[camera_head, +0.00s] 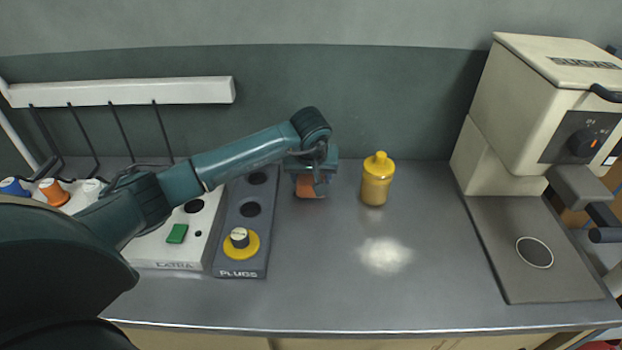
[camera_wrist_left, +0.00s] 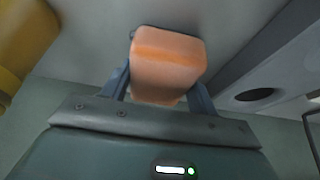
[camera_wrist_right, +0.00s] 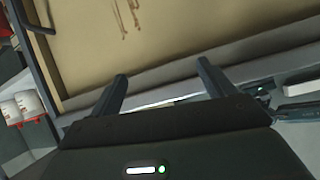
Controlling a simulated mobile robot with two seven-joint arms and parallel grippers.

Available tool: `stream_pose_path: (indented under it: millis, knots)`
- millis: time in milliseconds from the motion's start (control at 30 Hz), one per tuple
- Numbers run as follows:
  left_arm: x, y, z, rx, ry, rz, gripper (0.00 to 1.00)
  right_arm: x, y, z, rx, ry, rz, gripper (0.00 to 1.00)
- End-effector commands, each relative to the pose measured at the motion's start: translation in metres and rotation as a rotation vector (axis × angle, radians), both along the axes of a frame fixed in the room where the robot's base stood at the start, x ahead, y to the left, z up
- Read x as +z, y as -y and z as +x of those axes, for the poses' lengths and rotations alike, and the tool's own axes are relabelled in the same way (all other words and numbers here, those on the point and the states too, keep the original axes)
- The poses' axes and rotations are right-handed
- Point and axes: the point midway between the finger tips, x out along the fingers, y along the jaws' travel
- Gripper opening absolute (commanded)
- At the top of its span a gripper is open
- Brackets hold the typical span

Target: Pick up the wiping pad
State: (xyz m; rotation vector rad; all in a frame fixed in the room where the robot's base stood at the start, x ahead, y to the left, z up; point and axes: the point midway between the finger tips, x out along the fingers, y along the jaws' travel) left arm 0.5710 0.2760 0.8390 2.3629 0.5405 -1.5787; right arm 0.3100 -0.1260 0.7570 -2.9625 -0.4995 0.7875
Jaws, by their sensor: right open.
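The wiping pad, an orange block (camera_head: 306,187), is at the back middle of the metal counter, left of a yellow bottle. My left gripper (camera_head: 309,172) is over it, pointing down. In the left wrist view the pad (camera_wrist_left: 168,65) sits between the two fingers (camera_wrist_left: 165,88), which press on its sides; their tips are hidden behind it. I cannot tell whether its underside touches the counter. My right gripper (camera_wrist_right: 163,75) is open and empty in the right wrist view, in front of a beige panel. It is not in the head view.
The yellow bottle (camera_head: 376,180) stands right of the pad. A pile of white powder (camera_head: 385,255) lies on the counter. A grey PLUGS tray (camera_head: 238,269) and a white EXTRA panel (camera_head: 150,254) are at left. The front middle counter is clear.

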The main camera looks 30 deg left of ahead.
Motion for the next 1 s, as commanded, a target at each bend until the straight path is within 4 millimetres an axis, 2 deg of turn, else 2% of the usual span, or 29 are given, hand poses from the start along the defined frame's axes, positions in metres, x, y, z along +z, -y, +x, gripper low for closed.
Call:
stream_pose_path:
  millis: [33,233,567,667,900,1000]
  knots:
    - [0.000,0.000,0.000,0.000,0.000,0.001,0.53,0.000,0.000,0.000,0.000,0.000,0.000,0.81]
    - [0.000,0.000,0.000,0.000,0.000,0.001,0.37,0.000,0.000,0.000,0.000,0.001,0.000,0.81]
    - [0.007,0.000,0.000,0.000,0.000,-0.001,0.36,0.008,0.000,0.000,0.000,0.001,0.000,0.81]
    - [0.021,-0.001,0.001,0.000,0.006,0.002,0.36,0.006,0.000,0.001,0.000,0.004,0.002,0.81]
    - [0.072,0.000,0.001,0.000,0.006,0.002,0.36,0.004,-0.001,0.000,-0.001,0.001,0.006,0.81]
    - [0.088,0.000,0.001,0.000,0.003,0.001,0.36,0.003,-0.001,0.000,-0.001,0.001,0.007,0.81]
